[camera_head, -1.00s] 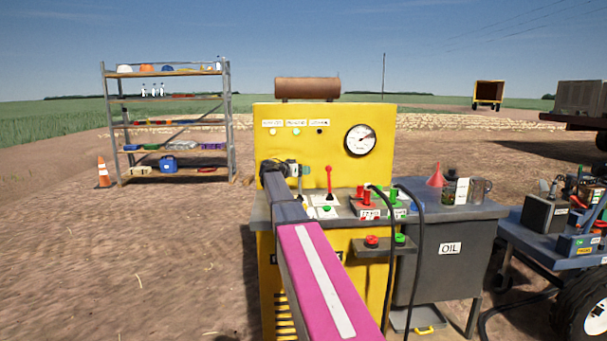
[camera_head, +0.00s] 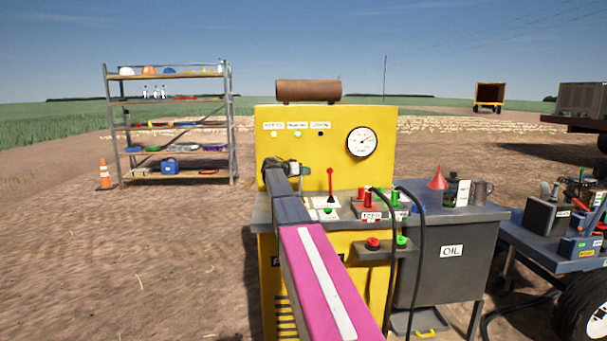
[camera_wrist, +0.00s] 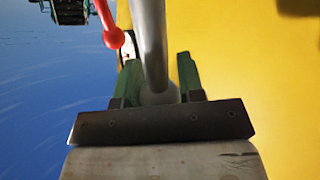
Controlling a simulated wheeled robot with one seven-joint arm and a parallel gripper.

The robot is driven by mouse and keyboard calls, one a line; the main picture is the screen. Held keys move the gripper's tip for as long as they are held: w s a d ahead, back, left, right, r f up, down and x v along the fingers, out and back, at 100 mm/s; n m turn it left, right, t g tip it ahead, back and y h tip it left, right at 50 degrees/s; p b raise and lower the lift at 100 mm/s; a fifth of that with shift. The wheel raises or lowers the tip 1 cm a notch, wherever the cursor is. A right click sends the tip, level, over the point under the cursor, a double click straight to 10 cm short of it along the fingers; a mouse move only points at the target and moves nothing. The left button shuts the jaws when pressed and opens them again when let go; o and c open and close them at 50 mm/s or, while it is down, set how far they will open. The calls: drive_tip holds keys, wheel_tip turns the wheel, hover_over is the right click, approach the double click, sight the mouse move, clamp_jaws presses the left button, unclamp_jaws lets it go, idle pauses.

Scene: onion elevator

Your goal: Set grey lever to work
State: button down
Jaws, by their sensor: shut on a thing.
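The grey lever (camera_wrist: 150,40) is a smooth metal rod between the two green fingers of my gripper (camera_wrist: 160,88) in the wrist view. My gripper is shut on it. In the head view my gripper (camera_head: 304,172) is in front of the yellow machine (camera_head: 330,115), at the left of its panel. My arm hides much of the lever there. A red lever (camera_head: 330,183) stands just right of my gripper. Its round red knob also shows in the wrist view (camera_wrist: 114,38), left of the grey rod and apart from it.
A round gauge (camera_head: 362,142) is at the panel's upper right. Red and green knobs and black cables stand right of the levers. A grey oil cabinet (camera_head: 440,265) adjoins on the right, then a loaded cart (camera_head: 560,255). A shelf (camera_head: 170,103) and cone (camera_head: 105,175) stand far left.

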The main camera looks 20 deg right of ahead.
drive_tip(key=shift+w+f, duration=0.1)
drive_tip(key=c, duration=0.8)
unclamp_jaws()
drive_tip(key=shift+o, duration=0.2)
drive_tip(key=shift+a, duration=0.1)
drive_tip(key=v, duration=1)
drive_tip(key=shift+a, duration=0.3)
